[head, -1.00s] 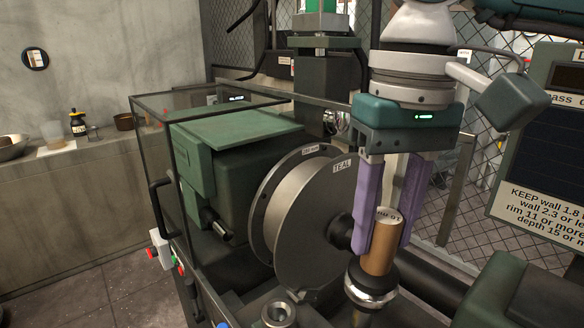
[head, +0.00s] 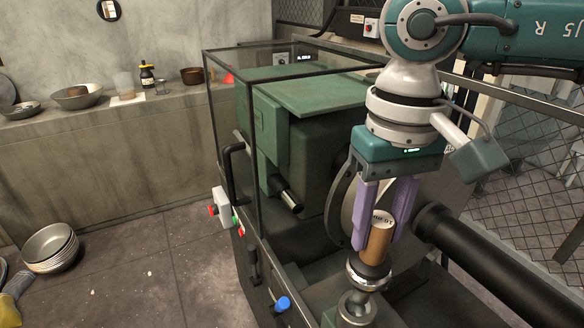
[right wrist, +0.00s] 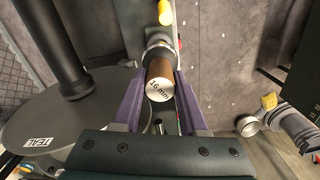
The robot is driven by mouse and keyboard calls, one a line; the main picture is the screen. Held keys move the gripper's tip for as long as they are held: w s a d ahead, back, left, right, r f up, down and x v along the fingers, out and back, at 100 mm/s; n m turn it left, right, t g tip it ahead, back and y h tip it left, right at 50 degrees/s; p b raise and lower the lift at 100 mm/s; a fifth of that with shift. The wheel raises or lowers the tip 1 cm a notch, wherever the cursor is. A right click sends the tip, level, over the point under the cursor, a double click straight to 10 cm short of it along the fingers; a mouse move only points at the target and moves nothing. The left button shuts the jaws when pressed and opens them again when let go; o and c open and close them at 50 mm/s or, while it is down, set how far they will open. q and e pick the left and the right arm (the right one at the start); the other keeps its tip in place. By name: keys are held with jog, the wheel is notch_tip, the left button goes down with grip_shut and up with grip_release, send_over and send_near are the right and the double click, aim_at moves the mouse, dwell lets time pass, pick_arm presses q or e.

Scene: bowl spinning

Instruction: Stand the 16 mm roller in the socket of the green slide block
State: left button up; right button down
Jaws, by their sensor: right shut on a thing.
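My right gripper (head: 380,225), with purple fingers, is shut on the brown handle of the 16 mm roller (head: 379,243). The roller is upright, its pale labelled top facing up and its metal end (head: 366,276) down. It also shows in the right wrist view (right wrist: 160,82), where "16 mm" is readable. A round metal socket-like part (head: 357,308) shows just below and slightly left of the roller's lower end; I cannot tell whether they touch. The green slide block is mostly hidden or cut off at the lower edge. My left gripper is not in view.
The caged machine with a green housing (head: 310,125) stands left of my right gripper. A large disc (right wrist: 60,125) is beside it. A thick black bar (head: 480,260) lies to the right. Stacked bowls (head: 50,247) are on the floor at left.

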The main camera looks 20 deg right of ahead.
aim_at(371, 258)
jog(key=shift+f+b, duration=0.4)
jog(key=shift+f, duration=0.5)
notch_tip(371, 258, down, 3)
jog(key=b, duration=0.3)
jog(key=shift+w+b, duration=0.1)
jog(key=shift+b, duration=0.2)
jog(key=shift+f+b, duration=0.45)
jog(key=shift+b, duration=0.2)
jog(key=shift+c, duration=1.8)
grip_release()
notch_tip(371, 258, up, 10)
jog(key=shift+b, duration=0.7)
